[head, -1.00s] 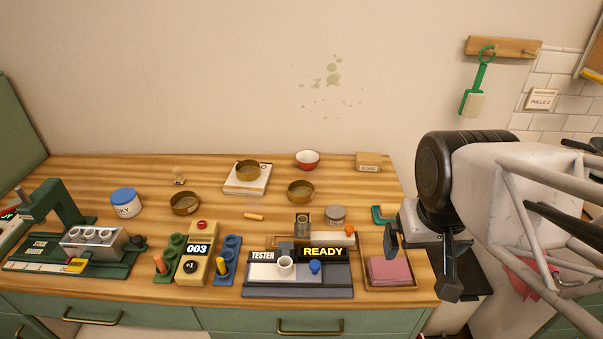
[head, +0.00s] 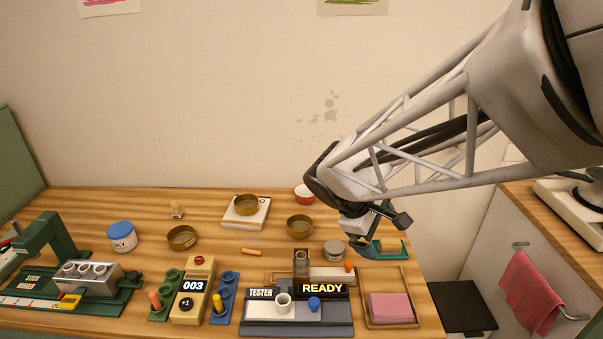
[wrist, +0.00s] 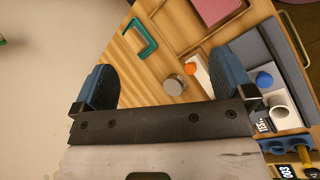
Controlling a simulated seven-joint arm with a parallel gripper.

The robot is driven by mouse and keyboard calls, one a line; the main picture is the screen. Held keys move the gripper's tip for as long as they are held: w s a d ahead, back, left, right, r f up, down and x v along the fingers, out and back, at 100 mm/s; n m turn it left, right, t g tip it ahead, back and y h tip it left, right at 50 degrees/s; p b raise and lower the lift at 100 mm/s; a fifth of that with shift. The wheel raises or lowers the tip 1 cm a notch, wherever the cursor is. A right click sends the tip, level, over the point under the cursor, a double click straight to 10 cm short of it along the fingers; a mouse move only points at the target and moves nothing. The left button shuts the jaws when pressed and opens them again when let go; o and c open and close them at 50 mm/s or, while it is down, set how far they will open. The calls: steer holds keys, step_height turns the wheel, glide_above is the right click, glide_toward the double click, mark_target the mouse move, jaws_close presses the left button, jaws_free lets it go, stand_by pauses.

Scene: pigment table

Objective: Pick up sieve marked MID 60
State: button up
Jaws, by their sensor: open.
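Three brass sieves show in the head view: one sieve (head: 182,238) at the left, one sieve (head: 246,205) on a white scale or pad (head: 240,221), and one sieve (head: 299,228) at the right. No MID 60 mark can be read on any of them. My gripper (head: 377,229) is above the right side of the table, right of the right-hand sieve and near the green-handled tool. It is open and empty; its two dark fingers stand wide apart in the wrist view (wrist: 172,82). No sieve shows in the wrist view.
A grey-lidded jar (head: 334,250), a green tool (head: 390,249) and a tray with pink sheets (head: 390,306) are near my gripper. The tester (head: 297,324) stands in front.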

steer(key=w+a+f+n+t+h, duration=0.3)
steer(key=w+a+f+n, duration=0.5)
steer(key=w, duration=0.4)
steer(key=n+t, duration=0.5)
steer(key=n, duration=0.3)
glide_toward(309, 223)
steer(key=shift+s+a+r+h, duration=0.2)
steer(key=shift+a+r, duration=0.05)
steer(key=shift+a, duration=0.3)
steer(key=shift+s+a+r+h, duration=0.2)
steer(key=shift+a+r, duration=0.05)
steer(key=shift+a, duration=0.3)
steer(key=shift+d, duration=0.1)
steer(key=shift+x, duration=1.25)
steer(key=shift+f+x, duration=0.2)
steer(key=shift+x, duration=2.35)
steer(key=shift+s, duration=0.1)
